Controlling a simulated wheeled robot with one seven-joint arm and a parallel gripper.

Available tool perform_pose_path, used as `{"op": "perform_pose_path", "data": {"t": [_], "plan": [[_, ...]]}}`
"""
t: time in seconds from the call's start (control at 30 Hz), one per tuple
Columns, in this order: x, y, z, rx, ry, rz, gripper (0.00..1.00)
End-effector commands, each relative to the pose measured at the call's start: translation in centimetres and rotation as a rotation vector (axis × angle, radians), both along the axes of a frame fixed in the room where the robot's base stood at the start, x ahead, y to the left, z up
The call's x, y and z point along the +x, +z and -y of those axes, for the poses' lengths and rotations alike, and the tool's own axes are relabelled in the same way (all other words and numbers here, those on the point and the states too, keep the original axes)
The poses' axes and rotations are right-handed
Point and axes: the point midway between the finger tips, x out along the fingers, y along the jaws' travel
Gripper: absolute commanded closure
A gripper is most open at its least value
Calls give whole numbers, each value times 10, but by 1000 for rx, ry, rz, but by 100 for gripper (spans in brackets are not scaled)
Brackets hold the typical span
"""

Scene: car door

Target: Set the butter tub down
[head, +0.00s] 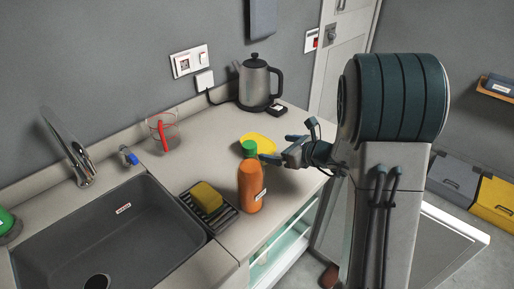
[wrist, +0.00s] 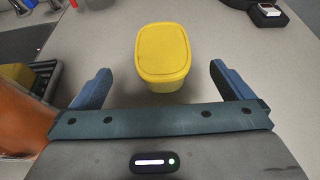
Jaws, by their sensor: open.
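The yellow butter tub (wrist: 163,52) stands upright on the counter, lid on, in the wrist view. It lies just ahead of and between my two blue fingers, with a visible gap on each side. My gripper (wrist: 160,85) is open and holds nothing. In the head view the butter tub (head: 258,143) shows on the counter behind the orange bottle, which hides part of it. My gripper (head: 276,148) is beside it on the right, above the counter.
An orange bottle (head: 251,186) with a green cap stands close by on the left. A sponge (head: 207,197) on a rack, the sink (head: 105,240), a measuring jug (head: 163,131) and a kettle (head: 254,82) are around. The counter between jug and kettle is clear.

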Motion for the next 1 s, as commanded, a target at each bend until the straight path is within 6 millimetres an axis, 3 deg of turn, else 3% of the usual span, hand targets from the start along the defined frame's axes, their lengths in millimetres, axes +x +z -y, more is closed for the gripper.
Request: {"op": "perform_pose_path", "data": {"t": [0.1, 0.37, 0.7, 1.0], "plan": [[13, -7, -13, -1, 3, -2, 0], [24, -13, -25, -2, 4, 0, 0], [52, -26, -51, -1, 7, 0, 0], [58, -30, -57, 0, 5, 2, 0]]}}
